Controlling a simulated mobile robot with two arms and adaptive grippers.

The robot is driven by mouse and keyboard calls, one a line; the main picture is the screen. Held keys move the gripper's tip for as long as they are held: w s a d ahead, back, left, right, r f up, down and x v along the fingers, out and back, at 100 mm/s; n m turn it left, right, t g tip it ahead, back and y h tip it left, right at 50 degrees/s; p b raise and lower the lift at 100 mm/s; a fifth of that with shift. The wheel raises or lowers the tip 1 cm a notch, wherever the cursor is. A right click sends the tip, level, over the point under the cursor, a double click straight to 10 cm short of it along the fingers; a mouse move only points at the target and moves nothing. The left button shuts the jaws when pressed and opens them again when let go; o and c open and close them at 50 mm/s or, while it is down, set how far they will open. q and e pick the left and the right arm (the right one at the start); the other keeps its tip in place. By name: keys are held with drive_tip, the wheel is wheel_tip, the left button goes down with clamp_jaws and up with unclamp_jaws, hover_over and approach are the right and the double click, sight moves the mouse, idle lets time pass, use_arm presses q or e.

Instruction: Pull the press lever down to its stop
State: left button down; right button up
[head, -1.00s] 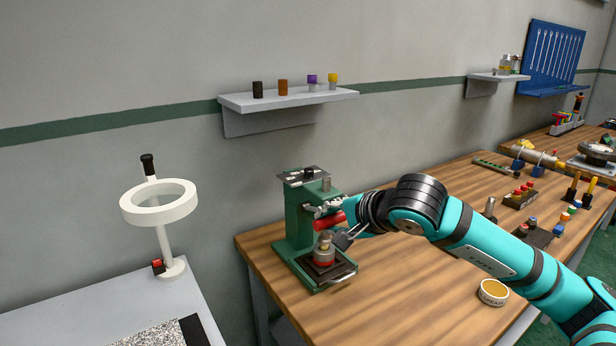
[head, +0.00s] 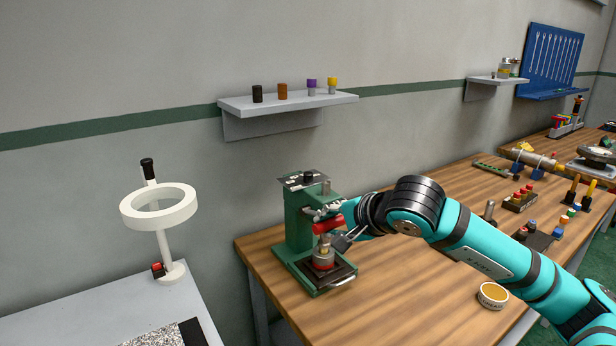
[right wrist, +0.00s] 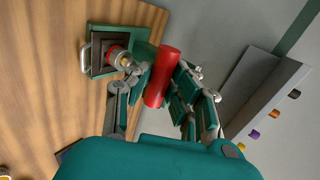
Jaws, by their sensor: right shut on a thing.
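The green press (head: 298,228) stands on the near left corner of the wooden bench. Its red lever grip (head: 328,225) is on the right side of the press, above the black base plate with a red and brass piece (head: 323,257). My right gripper (head: 338,226) is shut on the red grip. In the right wrist view the red grip (right wrist: 163,76) lies between the fingers of my right gripper (right wrist: 160,88). The lever's arm is mostly hidden by the gripper. My left gripper is not in view.
A wall shelf (head: 290,101) with several small coloured pieces hangs above the press. A white ring lamp (head: 160,205) stands on the grey table at left. A yellow round tin (head: 493,295) lies on the bench at right, with several tools and fittings behind it.

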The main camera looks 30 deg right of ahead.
drive_tip(key=shift+w+a+r+p, duration=0.1)
drive_tip(key=shift+w+r+p, duration=0.15)
drive_tip(key=shift+r+p, duration=0.25)
drive_tip(key=shift+w+r+p, duration=0.25)
drive_tip(key=shift+r, duration=0.35)
clamp_jaws()
drive_tip(key=w+r+p, duration=0.1)
drive_tip(key=r, duration=0.1)
drive_tip(key=w+r+p, duration=0.2)
drive_tip(key=shift+w+a, duration=0.2)
drive_tip(key=shift+w, duration=0.1)
drive_tip(key=o, duration=0.8)
unclamp_jaws()
drive_tip(key=shift+s, duration=0.1)
